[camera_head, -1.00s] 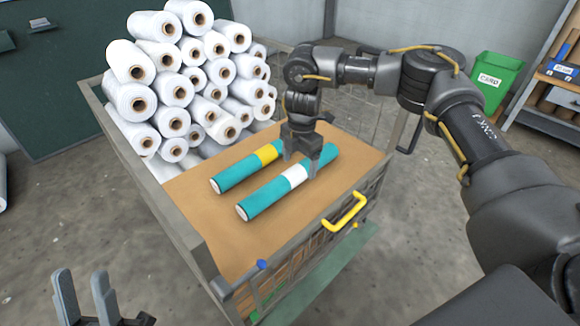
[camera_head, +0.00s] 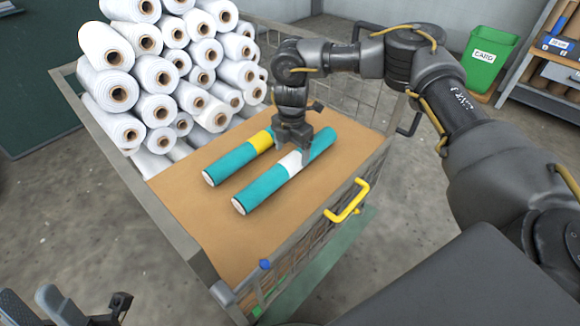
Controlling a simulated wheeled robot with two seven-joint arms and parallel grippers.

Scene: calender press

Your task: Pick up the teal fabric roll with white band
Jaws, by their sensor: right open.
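The teal fabric roll with white band (camera_head: 262,190) lies on the brown board of the cart. A second teal roll with a yellow band (camera_head: 230,164) lies beside it, to the left. My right gripper (camera_head: 300,153) points down over the white-banded roll, near the white band. It is open, and its fingers sit close about the roll; the far finger is partly hidden, and I cannot tell whether they touch it. My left gripper (camera_head: 80,308) shows only in part at the lower left edge, and nothing is seen in it.
A large stack of white rolls (camera_head: 157,110) stands at the cart's back left. The wire cart has a grey frame and a yellow handle (camera_head: 347,202) at its front right. A green bin (camera_head: 487,58) and a shelf stand at the back right. The board's front is clear.

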